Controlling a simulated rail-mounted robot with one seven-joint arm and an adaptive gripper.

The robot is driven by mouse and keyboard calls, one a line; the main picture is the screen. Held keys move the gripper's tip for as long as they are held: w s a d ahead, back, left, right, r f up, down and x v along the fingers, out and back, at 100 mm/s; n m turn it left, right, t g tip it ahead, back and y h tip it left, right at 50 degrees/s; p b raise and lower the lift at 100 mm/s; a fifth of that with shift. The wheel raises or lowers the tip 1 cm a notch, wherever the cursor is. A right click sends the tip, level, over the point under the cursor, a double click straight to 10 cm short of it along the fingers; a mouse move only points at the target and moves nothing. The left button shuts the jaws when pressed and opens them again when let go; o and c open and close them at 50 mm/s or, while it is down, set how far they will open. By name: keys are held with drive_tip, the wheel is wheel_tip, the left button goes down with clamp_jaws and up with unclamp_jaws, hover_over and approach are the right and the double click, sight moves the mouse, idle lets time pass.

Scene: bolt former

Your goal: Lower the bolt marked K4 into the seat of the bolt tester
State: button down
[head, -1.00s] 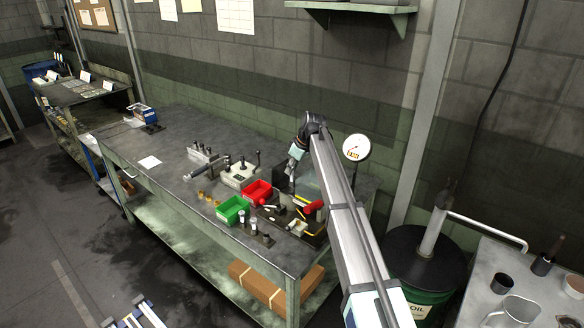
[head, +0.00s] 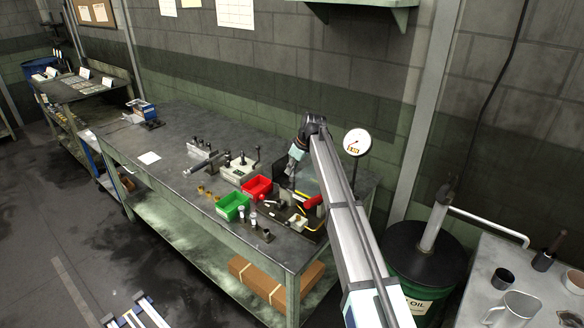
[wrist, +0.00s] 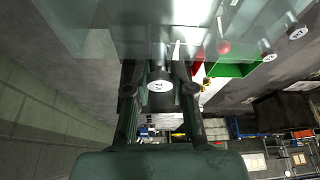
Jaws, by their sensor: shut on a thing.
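In the wrist view my gripper (wrist: 160,91) is shut on a bolt with a pale round marked head (wrist: 158,86). The mark is too small to read surely. The head faces the wrist camera, and its lower end is hidden. In the head view my gripper (head: 291,168) hangs over the right end of the bench, left of a dial gauge (head: 357,142) that appears to belong to the bolt tester. A clear panel (wrist: 95,30) spans the top of the wrist view. The tester's seat is not distinguishable, so I cannot tell whether the bolt touches it.
A red bin (head: 257,187) and a green bin (head: 232,207) sit left of my gripper. Two pale-topped bolts (head: 240,212) stand near the front edge. A grey lever device (head: 238,170) is behind the bins. The bench's left part is mostly clear.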

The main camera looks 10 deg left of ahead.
drive_tip(key=shift+f, duration=0.15)
drive_tip(key=c, duration=0.9)
unclamp_jaws()
drive_tip(key=v, duration=1.2)
